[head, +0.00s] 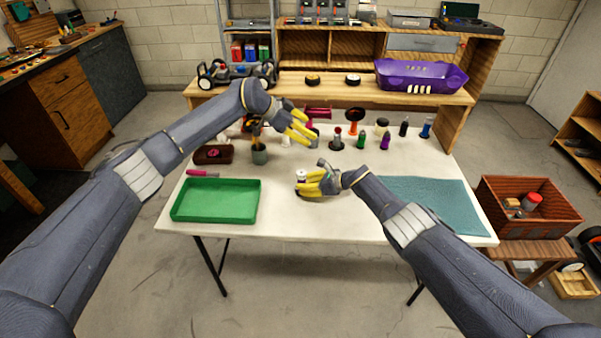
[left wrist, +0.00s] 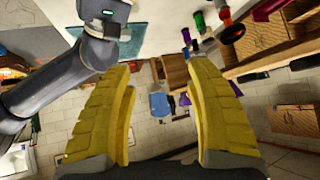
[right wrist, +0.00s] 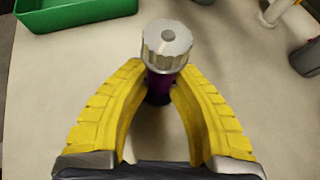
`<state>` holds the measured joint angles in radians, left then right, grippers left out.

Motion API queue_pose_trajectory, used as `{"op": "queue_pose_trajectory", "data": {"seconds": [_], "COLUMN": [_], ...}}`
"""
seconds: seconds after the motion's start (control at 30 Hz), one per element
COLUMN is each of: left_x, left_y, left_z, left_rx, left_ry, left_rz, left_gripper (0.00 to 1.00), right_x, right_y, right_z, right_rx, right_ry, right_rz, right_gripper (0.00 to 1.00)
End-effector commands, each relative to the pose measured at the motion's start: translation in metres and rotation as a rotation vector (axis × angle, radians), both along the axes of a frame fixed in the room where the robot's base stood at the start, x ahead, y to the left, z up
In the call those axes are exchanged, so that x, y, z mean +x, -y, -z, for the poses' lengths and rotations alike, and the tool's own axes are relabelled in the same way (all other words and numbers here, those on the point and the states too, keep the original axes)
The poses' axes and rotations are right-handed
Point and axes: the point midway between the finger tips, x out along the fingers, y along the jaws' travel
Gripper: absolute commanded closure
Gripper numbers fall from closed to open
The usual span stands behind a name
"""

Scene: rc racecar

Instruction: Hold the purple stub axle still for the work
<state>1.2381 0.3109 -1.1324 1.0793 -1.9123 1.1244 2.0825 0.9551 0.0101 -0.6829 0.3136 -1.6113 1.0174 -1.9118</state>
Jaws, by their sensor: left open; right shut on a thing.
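The purple stub axle (right wrist: 159,86) stands upright between the yellow fingers of my right gripper (right wrist: 158,95). A silver knurled cap (right wrist: 167,44) sits at its top. In the head view the axle (head: 301,175) is near the middle of the white table, partly hidden by my right gripper (head: 308,186), which is shut on it. My left gripper (head: 308,130) is open and empty, above the table behind the axle. In the left wrist view its fingers (left wrist: 160,100) are spread apart with nothing between them.
A green tray (head: 215,222) lies at front left and a teal mat (head: 436,202) at right. Several small bottles and tools stand along the back of the table, including a grey cup (head: 260,156). A purple car body (head: 421,76) rests on the shelf behind.

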Motion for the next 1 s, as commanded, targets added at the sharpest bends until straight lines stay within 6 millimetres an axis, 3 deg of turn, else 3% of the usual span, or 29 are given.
{"op": "queue_pose_trajectory", "data": {"seconds": [0.2,0.47,0.67,1.0], "left_x": [-0.018,-0.026,-0.024,-0.013], "left_y": [-0.029,-0.051,-0.047,-0.027], "left_z": [0.045,0.068,0.087,0.14], "left_rx": [0.213,0.32,0.331,0.329], "left_ry": [-0.206,-0.303,-0.315,-0.313], "left_rz": [-0.135,-0.244,-0.256,-0.255], "left_gripper": [0.45,0.45,0.45,0.45], "right_x": [-0.001,-0.001,-0.001,-0.001], "right_y": [0.001,0.001,0.001,0.001], "right_z": [0.002,0.002,0.002,0.002], "right_rx": [-0.002,-0.002,-0.002,-0.002], "right_ry": [-0.002,-0.002,-0.002,-0.002], "right_rz": [0.0,0.0,0.0,0.0], "right_gripper": [1.0,1.0,1.0,1.0]}}
